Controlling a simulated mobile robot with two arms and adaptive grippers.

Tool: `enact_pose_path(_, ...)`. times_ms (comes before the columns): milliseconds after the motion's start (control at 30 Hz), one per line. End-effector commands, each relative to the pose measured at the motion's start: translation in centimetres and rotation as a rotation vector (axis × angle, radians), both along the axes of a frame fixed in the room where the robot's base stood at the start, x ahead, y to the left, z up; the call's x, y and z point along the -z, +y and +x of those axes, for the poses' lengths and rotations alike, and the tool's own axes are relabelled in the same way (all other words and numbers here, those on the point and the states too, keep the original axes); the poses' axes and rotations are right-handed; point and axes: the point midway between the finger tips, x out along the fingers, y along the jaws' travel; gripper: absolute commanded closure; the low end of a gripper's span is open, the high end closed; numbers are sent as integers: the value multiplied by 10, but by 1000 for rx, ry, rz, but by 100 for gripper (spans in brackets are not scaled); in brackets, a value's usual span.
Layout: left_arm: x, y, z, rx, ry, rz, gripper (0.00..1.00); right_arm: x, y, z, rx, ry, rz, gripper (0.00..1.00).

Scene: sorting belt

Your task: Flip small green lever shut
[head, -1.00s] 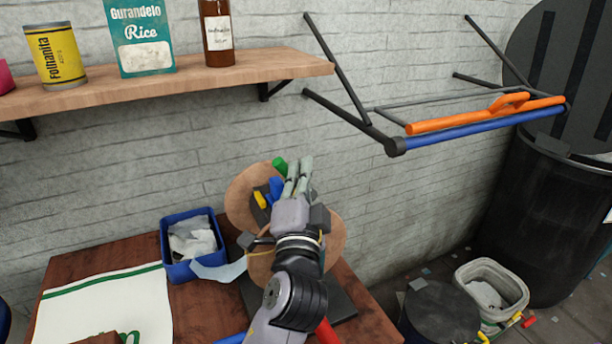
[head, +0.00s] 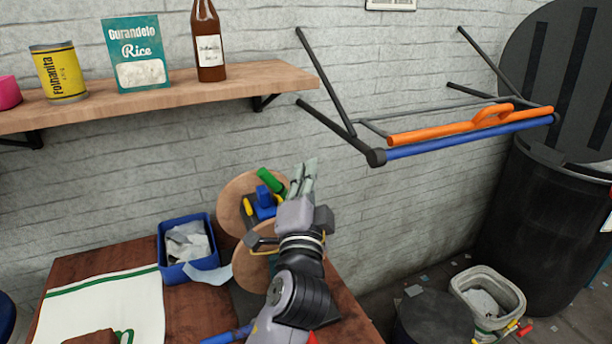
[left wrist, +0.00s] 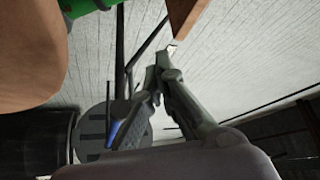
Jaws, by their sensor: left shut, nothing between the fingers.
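The small green lever (head: 270,181) sticks out at the upper part of a round wooden disc (head: 232,200) in the head view, above a blue part (head: 264,202) and a yellow part (head: 248,207). It sticks out up and to the left. In the left wrist view a green piece (left wrist: 85,8) shows at the top left beside a wooden edge. My left gripper (head: 303,178) is shut and empty, its fingers just right of the green lever; I cannot tell whether they touch. It also shows in the left wrist view (left wrist: 160,65). My right gripper is not in view.
A blue bin (head: 189,273) with crumpled paper and a white cloth (head: 100,310) lie on the wooden table at left. A shelf (head: 150,98) hangs above. A rack with a blue bar (head: 470,138) and an orange handle juts from the wall at right.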

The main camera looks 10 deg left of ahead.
Motion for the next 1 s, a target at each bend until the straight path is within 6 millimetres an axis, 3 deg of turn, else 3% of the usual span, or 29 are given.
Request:
enact_pose_path(33, 12, -1, -11, 1, 5, -3, 100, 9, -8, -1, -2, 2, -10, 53)
enact_pose_path(167, 19, -4, -36, 0, 6, -4, 100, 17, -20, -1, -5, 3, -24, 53)
enact_pose_path(433, 30, -10, -74, 1, 5, 0, 100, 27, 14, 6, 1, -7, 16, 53)
enact_pose_path(667, 30, -11, -82, -1, 4, -1, 100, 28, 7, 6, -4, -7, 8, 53)
enact_pose_path(1000, 26, -13, -77, -3, 15, -5, 100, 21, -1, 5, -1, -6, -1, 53)
